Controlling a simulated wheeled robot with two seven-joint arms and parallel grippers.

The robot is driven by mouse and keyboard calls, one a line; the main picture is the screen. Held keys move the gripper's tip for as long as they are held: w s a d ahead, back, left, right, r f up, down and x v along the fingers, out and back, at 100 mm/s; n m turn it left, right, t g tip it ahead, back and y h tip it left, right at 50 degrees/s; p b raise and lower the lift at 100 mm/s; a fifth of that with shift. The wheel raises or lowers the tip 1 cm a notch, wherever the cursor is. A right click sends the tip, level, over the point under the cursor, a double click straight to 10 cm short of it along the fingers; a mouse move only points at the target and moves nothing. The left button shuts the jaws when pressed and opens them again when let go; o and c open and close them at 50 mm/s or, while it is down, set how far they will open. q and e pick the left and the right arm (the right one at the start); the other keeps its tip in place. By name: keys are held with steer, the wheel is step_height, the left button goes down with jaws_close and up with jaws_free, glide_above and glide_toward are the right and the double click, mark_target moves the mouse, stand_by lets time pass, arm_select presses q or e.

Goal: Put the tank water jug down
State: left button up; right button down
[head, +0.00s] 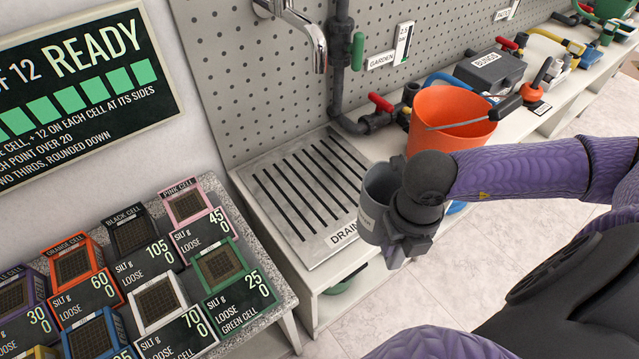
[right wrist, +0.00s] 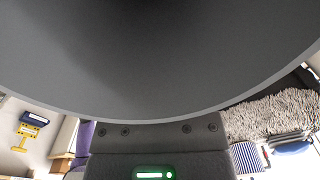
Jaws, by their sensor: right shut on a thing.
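A grey jug (head: 374,212), the tank water jug by its look, is held upright beside the front right corner of the slotted drain grate (head: 262,205). My right gripper (head: 398,222) is shut on it, at its right side. The gripper and wrist hide part of the jug, and I cannot see what is inside. In the right wrist view the jug's dark grey round body (right wrist: 160,60) fills the upper part. My left gripper is not in view.
An orange bucket (head: 445,122) stands just behind the jug on the bench. Several coloured filter cells, such as the green cell (head: 225,268), stand on a speckled counter at left. A tap (head: 305,40) and dark pipes (head: 340,75) are above the grate, whose top is clear.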

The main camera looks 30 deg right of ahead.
steer(key=w+a+f+b, duration=0.15)
steer(key=w+b, duration=0.25)
steer(key=w, duration=1.4)
step_height(320, 180, down, 6)
steer(key=b, duration=0.2)
steer(key=shift+w+d+b, duration=0.1)
steer(key=shift+w+b, duration=0.05)
steer(key=shift+b, duration=0.2)
steer(key=shift+w, duration=0.15)
steer(key=shift+r, duration=0.2)
steer(key=c, duration=0.8)
jaws_free()
steer(key=shift+f, duration=0.15)
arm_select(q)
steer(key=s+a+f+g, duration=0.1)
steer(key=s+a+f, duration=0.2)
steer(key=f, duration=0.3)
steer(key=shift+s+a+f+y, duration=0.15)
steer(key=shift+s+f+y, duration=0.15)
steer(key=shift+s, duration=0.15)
arm_select(e)
steer(key=o, duration=0.4)
steer(key=shift+o, duration=0.2)
